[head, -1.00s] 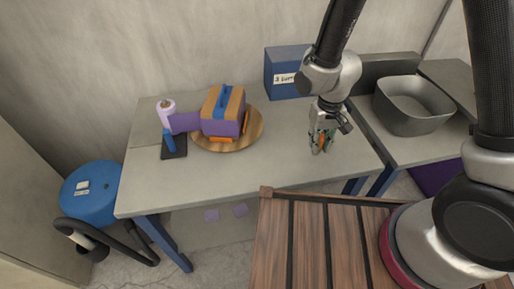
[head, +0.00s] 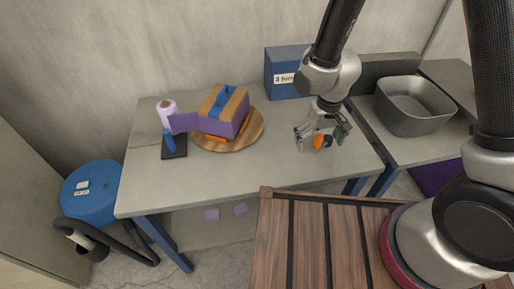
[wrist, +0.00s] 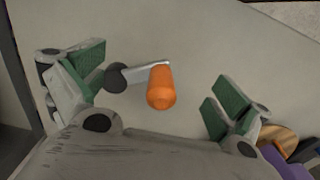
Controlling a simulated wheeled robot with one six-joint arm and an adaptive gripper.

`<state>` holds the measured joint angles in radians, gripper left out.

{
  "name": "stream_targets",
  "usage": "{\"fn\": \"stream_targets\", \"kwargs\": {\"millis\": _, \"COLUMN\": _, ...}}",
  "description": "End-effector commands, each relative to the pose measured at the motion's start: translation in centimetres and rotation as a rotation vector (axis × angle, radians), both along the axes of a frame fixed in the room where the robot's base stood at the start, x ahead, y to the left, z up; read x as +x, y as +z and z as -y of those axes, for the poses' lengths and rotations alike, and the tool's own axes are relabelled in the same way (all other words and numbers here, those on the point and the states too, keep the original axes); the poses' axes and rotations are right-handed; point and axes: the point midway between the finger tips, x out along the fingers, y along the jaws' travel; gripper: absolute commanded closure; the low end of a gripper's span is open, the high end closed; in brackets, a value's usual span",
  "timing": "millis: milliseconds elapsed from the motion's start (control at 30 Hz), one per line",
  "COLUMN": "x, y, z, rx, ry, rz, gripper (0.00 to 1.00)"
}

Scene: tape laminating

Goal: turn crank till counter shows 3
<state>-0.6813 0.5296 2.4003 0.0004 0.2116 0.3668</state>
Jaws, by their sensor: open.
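The crank shows in the wrist view as an orange handle (wrist: 160,88) on a short grey arm with a dark round hub (wrist: 115,77). In the head view the orange handle (head: 318,141) is small, beside its dark hub, at the right part of the table. My gripper (head: 323,137) is open above the crank. In the wrist view its green-padded fingers stand either side of the handle, apart from it. A blue box (head: 283,57) behind carries a white label that seems to read "3 turns". I cannot make out a counter reading.
A round wooden plate (head: 252,135) holds a purple and orange block (head: 238,112), with purple tape running to a roll (head: 166,107) on a dark stand. A grey basin (head: 412,105) is at right. The table's front middle is clear.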

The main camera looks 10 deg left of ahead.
Motion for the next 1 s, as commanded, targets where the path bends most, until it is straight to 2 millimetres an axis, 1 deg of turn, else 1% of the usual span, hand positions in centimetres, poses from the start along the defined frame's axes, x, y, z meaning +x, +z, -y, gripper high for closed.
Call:
{"fn": "stream_targets", "kwargs": {"millis": 267, "x": 0.0, "y": 0.0, "z": 0.0, "rx": 0.000, "ry": 0.000, "rz": 0.000, "gripper": 0.00}}
{"fn": "stream_targets", "kwargs": {"millis": 367, "x": 0.0, "y": 0.3, "z": 0.0, "rx": 0.000, "ry": 0.000, "rz": 0.001, "gripper": 0.00}}
{"fn": "stream_targets", "kwargs": {"millis": 467, "x": 0.1, "y": 1.3, "z": -0.1, "rx": 0.002, "ry": 0.000, "rz": 0.003, "gripper": 0.00}}
{"fn": "stream_targets", "kwargs": {"millis": 1000, "x": 0.1, "y": 8.5, "z": -0.1, "rx": 0.002, "ry": 0.000, "rz": 0.003, "gripper": 0.00}}
